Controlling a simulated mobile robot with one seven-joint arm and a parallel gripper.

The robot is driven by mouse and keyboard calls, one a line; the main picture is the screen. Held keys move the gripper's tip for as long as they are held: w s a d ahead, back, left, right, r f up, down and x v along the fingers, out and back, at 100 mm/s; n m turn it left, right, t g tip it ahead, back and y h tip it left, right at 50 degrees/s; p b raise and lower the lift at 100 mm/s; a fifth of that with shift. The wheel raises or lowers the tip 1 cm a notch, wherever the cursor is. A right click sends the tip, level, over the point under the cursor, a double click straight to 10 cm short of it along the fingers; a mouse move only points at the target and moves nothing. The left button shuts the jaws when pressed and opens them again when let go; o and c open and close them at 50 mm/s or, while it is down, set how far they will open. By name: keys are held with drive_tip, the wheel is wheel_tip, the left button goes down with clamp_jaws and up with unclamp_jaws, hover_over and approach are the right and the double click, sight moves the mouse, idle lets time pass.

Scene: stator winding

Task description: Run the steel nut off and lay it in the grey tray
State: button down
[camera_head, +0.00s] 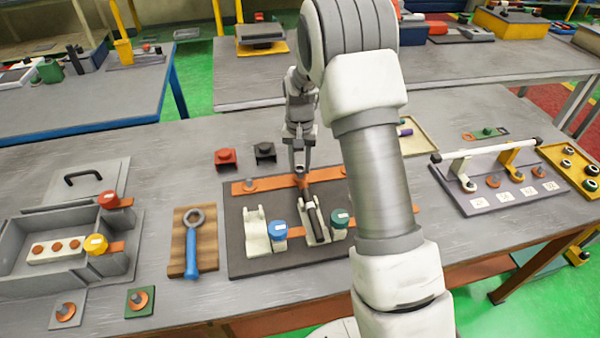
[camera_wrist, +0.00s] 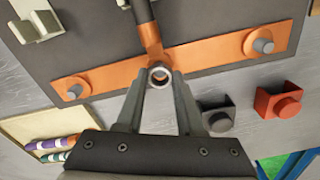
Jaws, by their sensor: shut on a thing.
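The steel nut (camera_wrist: 160,75) shows as a small light ring at the middle of the copper bar (camera_wrist: 115,78) in the wrist view. My gripper (camera_wrist: 160,82) is shut on it, with one finger on each side. In the head view my gripper (camera_head: 300,175) points down at the same copper bar (camera_head: 240,188) on the dark board. My fingers hide most of the nut there, and I cannot tell whether it is still on a thread.
A black block (camera_head: 265,152) and a red block (camera_head: 226,158) stand just behind the board. A blue-handled spanner (camera_head: 194,250) lies on a wooden board to the left, beside an open grey box (camera_head: 35,270). A cream tray (camera_wrist: 25,130) with coloured rods shows in the wrist view.

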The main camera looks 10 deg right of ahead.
drive_tip(key=shift+r, duration=0.1)
drive_tip(key=shift+r+p, duration=1.95)
drive_tip(key=shift+r, duration=0.95)
